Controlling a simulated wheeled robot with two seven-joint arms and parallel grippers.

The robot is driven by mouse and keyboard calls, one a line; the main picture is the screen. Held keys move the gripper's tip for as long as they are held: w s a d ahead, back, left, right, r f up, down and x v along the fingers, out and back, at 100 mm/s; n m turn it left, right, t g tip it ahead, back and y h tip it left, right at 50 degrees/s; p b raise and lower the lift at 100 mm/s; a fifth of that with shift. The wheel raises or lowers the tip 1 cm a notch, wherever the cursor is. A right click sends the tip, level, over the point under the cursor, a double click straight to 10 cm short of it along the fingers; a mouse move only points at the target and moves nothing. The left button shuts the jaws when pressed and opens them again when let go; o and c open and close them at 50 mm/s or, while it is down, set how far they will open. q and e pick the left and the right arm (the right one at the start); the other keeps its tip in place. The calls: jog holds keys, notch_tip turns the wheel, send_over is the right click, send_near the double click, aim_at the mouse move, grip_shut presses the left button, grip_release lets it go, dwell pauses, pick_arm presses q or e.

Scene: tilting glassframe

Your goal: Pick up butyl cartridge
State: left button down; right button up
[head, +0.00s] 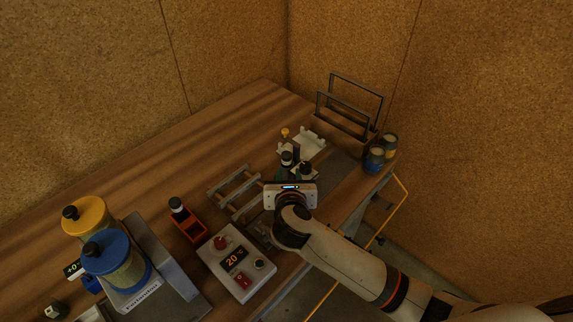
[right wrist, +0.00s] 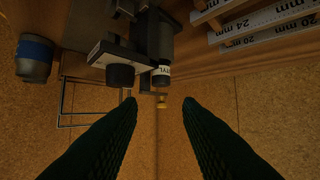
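A dark grey cartridge (right wrist: 161,45) with a white end band reading part of "BUTYL" shows in the right wrist view, beyond the gap between my fingers. In the head view, dark cartridge-like shapes with black tops (head: 286,157) stand just beyond my right wrist; I cannot tell which is the butyl one. My right gripper (right wrist: 160,106) is open, with its two dark green fingers apart and nothing between them. In the head view my own wrist partly hides the fingers. My left gripper is not in view.
A black knob (right wrist: 120,75) on a metal block sits beside the cartridge in the wrist view. A wooden rack (head: 235,188), red holder (head: 188,225) and control box (head: 236,263) stand left of my arm. Black frames (head: 350,95) and jars (head: 374,160) are at the table's far right.

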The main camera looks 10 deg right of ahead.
aim_at(287, 158)
jog(key=p+x, duration=0.1)
jog(key=x, duration=1)
jog(key=shift+w+f+p, duration=0.2)
jog(key=shift+f+p, duration=0.1)
jog(key=shift+p, duration=0.05)
